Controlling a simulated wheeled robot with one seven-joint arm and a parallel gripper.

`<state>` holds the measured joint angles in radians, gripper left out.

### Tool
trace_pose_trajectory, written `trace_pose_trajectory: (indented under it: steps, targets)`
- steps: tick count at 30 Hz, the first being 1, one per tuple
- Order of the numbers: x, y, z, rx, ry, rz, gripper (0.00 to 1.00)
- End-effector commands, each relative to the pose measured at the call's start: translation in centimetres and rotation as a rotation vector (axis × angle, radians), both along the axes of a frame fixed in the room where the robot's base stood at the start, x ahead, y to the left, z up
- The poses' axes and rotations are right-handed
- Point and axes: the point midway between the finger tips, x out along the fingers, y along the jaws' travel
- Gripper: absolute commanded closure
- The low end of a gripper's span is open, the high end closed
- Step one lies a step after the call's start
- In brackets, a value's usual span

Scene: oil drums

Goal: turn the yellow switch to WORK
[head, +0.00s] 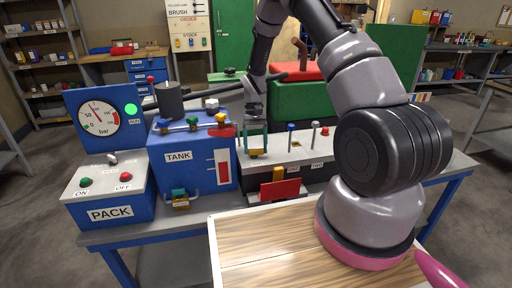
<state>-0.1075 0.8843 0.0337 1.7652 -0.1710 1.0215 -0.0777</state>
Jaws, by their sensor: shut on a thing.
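My gripper (254,150) points down over the left end of a light-topped control box (308,146) on the bench. Its fingers are shut on a small yellow-orange part, which looks like the yellow switch (253,153). I cannot read a WORK mark or tell which way the switch is turned.
Right of my gripper, a blue-tipped lever (291,128), a grey lever (314,125) and a red knob (325,131) stand up close by. The blue TANK box (186,178) is just left. The PACK box (110,196) with its gauge (99,118) stands further left. A red plate (281,190) is in front.

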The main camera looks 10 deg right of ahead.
Motion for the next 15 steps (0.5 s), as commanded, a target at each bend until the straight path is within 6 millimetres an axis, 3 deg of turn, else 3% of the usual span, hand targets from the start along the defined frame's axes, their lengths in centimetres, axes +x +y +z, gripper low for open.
trace_pose_trajectory:
  steps: [15]
  targets:
    - [0.14, 0.04, 0.01, -0.001, -0.002, 0.156, 0.81]
